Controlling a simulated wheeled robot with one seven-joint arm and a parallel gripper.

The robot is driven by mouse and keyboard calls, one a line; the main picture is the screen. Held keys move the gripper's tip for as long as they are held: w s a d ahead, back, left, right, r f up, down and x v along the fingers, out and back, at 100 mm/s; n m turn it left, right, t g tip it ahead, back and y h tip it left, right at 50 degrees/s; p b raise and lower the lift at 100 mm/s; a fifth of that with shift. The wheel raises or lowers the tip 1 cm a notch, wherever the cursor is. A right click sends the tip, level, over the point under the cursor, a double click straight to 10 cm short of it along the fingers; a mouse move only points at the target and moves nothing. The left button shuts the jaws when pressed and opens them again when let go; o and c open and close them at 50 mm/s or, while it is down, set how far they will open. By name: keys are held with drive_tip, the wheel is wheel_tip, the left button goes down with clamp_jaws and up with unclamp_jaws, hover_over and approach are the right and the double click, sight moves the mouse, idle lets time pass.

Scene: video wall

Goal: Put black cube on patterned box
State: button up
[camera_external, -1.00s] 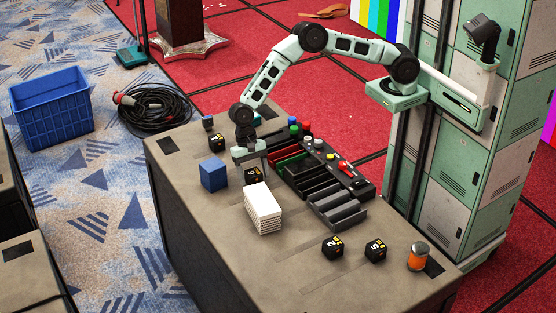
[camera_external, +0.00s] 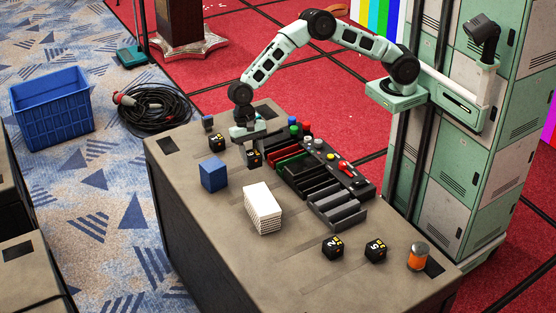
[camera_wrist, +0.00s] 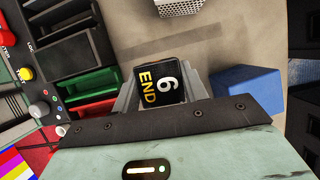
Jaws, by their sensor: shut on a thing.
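My gripper (camera_external: 251,149) is over the far half of the table, shut on a black cube (camera_external: 254,159). The wrist view shows this cube (camera_wrist: 161,84) between the two fingers, with a white 6 and yellow END on its face. It appears to be held above the table. The patterned box (camera_external: 263,209), white with a fine pattern on its sides, stands on the table nearer the camera than the gripper. Its edge shows at the top of the wrist view (camera_wrist: 178,5). Other black cubes stand at the far left (camera_external: 217,142) and near right (camera_external: 333,246), (camera_external: 375,250).
A blue cube (camera_external: 213,175) stands left of the gripper. A control panel with dark, red and green slots (camera_external: 337,208) lies to the right. An orange can (camera_external: 418,257) stands at the right end. The tabletop in front of the patterned box is clear.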

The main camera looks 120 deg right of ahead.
drive_tip(key=shift+m, duration=0.3)
drive_tip(key=a+r, duration=0.1)
drive_tip(key=r, duration=0.1)
drive_tip(key=w+a+r+p, duration=0.1)
drive_tip(key=a+r, duration=0.1)
drive_tip(key=shift+a+r, duration=0.15)
drive_tip(key=shift+a, duration=0.15)
wheel_tip(320, 180, up, 6)
drive_tip(key=m+t+p, duration=0.1)
drive_tip(key=m+p, duration=0.2)
drive_tip(key=p, duration=0.1)
hover_over(271, 199)
drive_tip(key=d, duration=0.2)
drive_tip(key=shift+t, duration=0.3)
drive_tip(key=f, duration=0.6)
drive_tip(key=f+p, duration=0.1)
drive_tip(key=f, duration=0.2)
drive_tip(key=shift+s+a+f, duration=0.2)
drive_tip(key=shift+s+f, duration=0.1)
drive_tip(key=shift+s, duration=0.05)
drive_tip(key=shift+f, duration=0.15)
drive_tip(key=o, duration=1)
